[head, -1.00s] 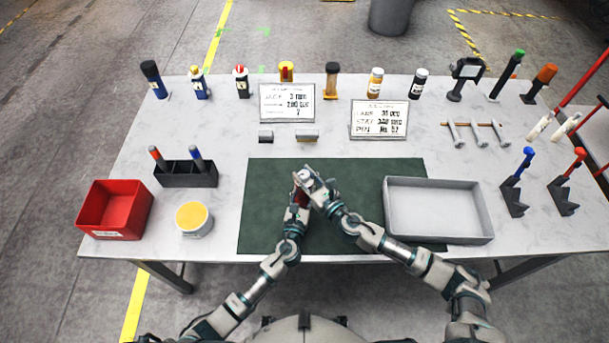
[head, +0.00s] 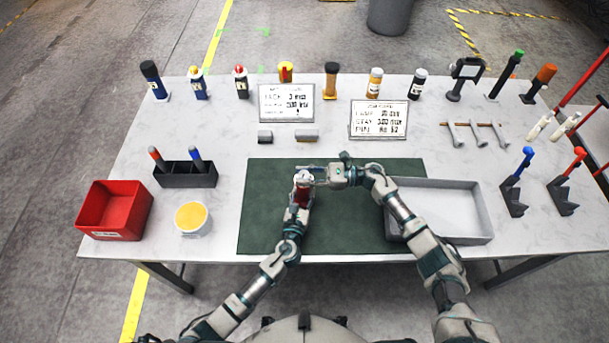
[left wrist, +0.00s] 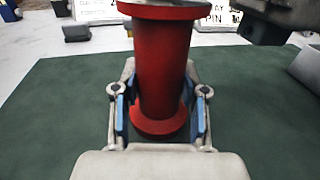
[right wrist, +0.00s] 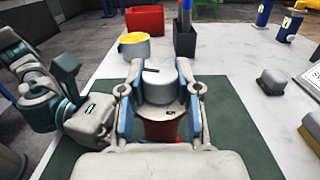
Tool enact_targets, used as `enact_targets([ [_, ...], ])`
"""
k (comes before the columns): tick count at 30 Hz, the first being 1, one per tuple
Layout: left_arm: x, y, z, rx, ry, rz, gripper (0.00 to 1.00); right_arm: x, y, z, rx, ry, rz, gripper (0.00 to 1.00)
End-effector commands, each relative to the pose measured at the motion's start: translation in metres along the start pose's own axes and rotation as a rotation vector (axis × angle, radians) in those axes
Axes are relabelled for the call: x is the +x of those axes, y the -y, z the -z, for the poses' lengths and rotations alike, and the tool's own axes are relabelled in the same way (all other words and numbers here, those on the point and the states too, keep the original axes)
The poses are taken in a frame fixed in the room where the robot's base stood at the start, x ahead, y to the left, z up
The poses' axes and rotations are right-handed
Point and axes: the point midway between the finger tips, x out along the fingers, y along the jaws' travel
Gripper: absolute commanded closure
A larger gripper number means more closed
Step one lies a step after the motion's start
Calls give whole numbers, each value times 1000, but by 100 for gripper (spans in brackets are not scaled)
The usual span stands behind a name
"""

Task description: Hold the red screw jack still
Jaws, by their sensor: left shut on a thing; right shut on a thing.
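The red screw jack (head: 302,192) stands upright on the green mat (head: 345,225). In the left wrist view its red body (left wrist: 160,70) fills the middle, with the flared foot on the mat. My left gripper (left wrist: 158,112) is shut around the lower body, blue pads on both sides. My right gripper (right wrist: 162,100) is shut on the jack's grey top (right wrist: 158,85), one finger on each side, coming from the right in the head view. The red body (right wrist: 162,130) shows below the grey top in the right wrist view.
A grey tray (head: 440,238) lies at the mat's right, partly under my right arm. A red bin (head: 115,210), a yellow-topped tin (head: 193,218) and a black holder (head: 186,174) stand left. The mat's right half is mostly clear.

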Motion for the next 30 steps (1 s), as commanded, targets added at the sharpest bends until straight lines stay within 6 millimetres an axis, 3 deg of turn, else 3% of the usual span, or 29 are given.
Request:
enact_targets([
  [12,-2,1,4,0,-6,2,100,-1,5,-1,4,5,-241,100],
  [30,-2,2,4,1,-6,3,100,-3,4,1,8,5,-305,100],
])
